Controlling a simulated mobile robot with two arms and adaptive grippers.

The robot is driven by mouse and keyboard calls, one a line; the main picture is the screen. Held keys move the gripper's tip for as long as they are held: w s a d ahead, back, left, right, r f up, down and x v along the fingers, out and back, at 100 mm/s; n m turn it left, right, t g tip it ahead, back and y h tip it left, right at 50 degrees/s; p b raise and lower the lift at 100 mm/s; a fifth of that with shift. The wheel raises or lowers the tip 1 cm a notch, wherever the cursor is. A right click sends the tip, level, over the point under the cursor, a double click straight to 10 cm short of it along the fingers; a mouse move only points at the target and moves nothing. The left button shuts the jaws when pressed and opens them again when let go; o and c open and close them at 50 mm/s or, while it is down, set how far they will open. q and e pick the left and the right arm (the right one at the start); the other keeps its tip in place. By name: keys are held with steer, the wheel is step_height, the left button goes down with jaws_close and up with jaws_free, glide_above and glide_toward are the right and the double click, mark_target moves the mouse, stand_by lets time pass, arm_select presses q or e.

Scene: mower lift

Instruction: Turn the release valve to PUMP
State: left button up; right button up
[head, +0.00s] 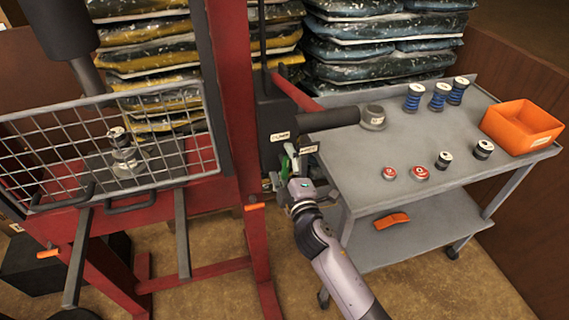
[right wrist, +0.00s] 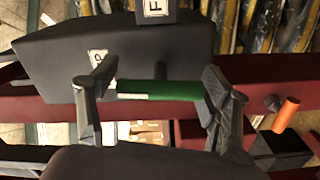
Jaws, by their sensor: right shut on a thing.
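The release valve shows as a green handle (head: 285,166) on the dark pump body (head: 281,118) beside the red press frame. It also shows in the right wrist view as a green bar (right wrist: 160,90). My right gripper (head: 290,174) is at the handle, and in the right wrist view its two fingers (right wrist: 158,86) close on the bar from both ends. Two white labels sit by the valve: one on the dark body (head: 279,136), one lower right (head: 308,149), its text too small to read surely. The gripper hides part of the valve. My left gripper is out of view.
A grey cart (head: 350,165) stands close right of the valve, carrying blue spools, small round parts and an orange bin (head: 521,125). A dark cylindrical grip (head: 330,119) juts above the valve. A wire guard (head: 115,140) fronts the press at left. Bags are stacked behind.

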steer(key=shift+n, duration=0.5)
steer(key=shift+r, duration=0.1)
steer(key=o, duration=1)
steer(key=v, duration=1.2)
